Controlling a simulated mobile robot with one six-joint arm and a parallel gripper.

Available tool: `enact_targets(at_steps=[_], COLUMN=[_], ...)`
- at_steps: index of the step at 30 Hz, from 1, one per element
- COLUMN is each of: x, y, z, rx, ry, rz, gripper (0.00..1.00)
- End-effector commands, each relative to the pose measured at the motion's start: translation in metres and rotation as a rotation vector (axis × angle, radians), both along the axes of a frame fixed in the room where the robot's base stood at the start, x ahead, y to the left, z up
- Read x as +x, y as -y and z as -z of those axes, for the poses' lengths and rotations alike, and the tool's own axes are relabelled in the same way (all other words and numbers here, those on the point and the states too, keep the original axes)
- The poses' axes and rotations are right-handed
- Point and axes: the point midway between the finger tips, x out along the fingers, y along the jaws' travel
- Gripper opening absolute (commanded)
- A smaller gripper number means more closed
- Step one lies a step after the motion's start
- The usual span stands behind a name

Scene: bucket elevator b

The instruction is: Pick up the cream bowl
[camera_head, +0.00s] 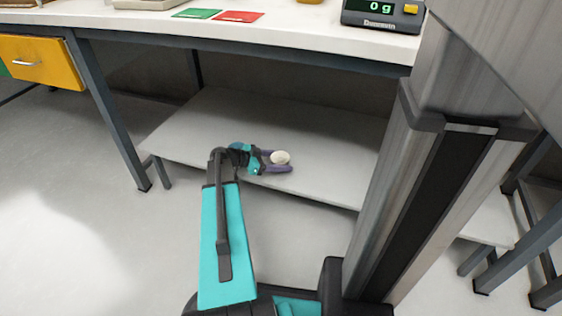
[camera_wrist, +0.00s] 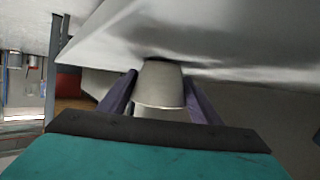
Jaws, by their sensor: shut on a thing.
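The cream bowl (camera_head: 281,157) is small and pale, at the lower shelf under the bench in the head view. My gripper (camera_head: 283,161) reaches in from the left, with one purple finger on each side of the bowl. In the wrist view the cream bowl (camera_wrist: 161,84) sits between the two purple fingers of my gripper (camera_wrist: 160,92), which are shut on it. The bowl appears close to the shelf surface; I cannot tell whether it touches it. The fingers hide parts of its sides.
The grey lower shelf (camera_head: 330,140) is otherwise clear around my gripper. The white bench top (camera_head: 290,36) overhangs it and carries a scale (camera_head: 383,14), a green card (camera_head: 197,13) and a red card (camera_head: 238,16). A bench leg (camera_head: 108,115) stands at the left, near a yellow drawer (camera_head: 45,62).

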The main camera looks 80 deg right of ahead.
Motion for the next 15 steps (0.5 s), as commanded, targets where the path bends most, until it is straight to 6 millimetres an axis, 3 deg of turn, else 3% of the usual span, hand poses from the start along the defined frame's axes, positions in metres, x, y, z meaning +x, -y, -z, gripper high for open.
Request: enact_targets(at_steps=[8,15], x=[0.000,0.009], y=[0.000,-0.040], z=[-0.034,-0.037], rx=[-0.002,0.001], ry=[0.000,-0.001], rz=[0.001,-0.002], gripper=[0.33,0.33])
